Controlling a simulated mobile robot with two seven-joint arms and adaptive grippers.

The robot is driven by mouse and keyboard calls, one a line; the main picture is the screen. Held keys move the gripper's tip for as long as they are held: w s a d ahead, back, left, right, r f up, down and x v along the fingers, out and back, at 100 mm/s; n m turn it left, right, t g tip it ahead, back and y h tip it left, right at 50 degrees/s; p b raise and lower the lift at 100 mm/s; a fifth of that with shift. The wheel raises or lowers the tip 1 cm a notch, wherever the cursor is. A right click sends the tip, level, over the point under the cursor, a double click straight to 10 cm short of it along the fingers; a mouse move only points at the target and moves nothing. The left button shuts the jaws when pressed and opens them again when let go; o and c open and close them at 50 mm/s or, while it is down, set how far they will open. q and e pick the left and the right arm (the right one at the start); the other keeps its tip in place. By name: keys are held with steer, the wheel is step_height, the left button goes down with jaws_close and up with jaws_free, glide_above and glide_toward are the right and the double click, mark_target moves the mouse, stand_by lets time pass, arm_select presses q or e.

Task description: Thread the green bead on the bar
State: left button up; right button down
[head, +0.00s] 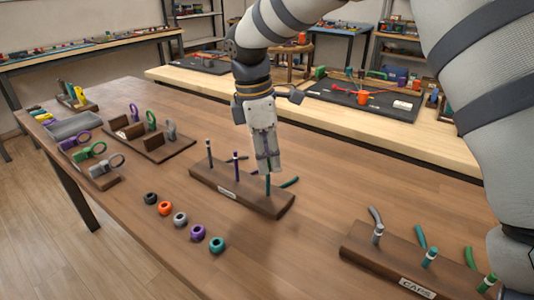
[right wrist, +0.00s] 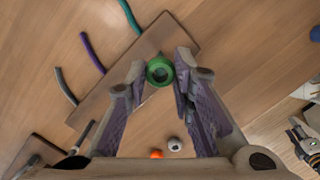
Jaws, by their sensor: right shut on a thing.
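My right gripper (head: 268,166) points down over the right end of a dark wooden board (head: 215,187). In the right wrist view (right wrist: 160,71) its fingertips are shut on a green bead with a dark hole. In the head view the bead is hidden by the fingers. The board carries upright bars: a grey one (head: 209,150), a purple one (head: 237,165) and a teal one (head: 267,184) just below the fingertips. I cannot tell whether the bead is around the teal bar or above it.
A row of loose beads lies in front: black (head: 151,198), orange (head: 166,208), grey (head: 180,219), purple (head: 197,233) and teal (head: 217,245). A board of capped cords (head: 392,270) stands at right. Racks (head: 155,149) stand at left. Table between the boards is clear.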

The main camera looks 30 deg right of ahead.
steer(key=shift+f, duration=0.8)
steer(key=c, duration=1.3)
jaws_free()
steer(key=shift+o, duration=0.5)
steer(key=shift+o, duration=1.1)
steer(key=shift+w+a+r+p, duration=0.1)
steer(key=shift+a+r+p, duration=0.15)
steer(key=shift+r, duration=1.25)
steer(key=shift+w+a+r+p, duration=0.1)
steer(key=shift+a+r+p, duration=0.1)
steer(key=shift+r, duration=1.3)
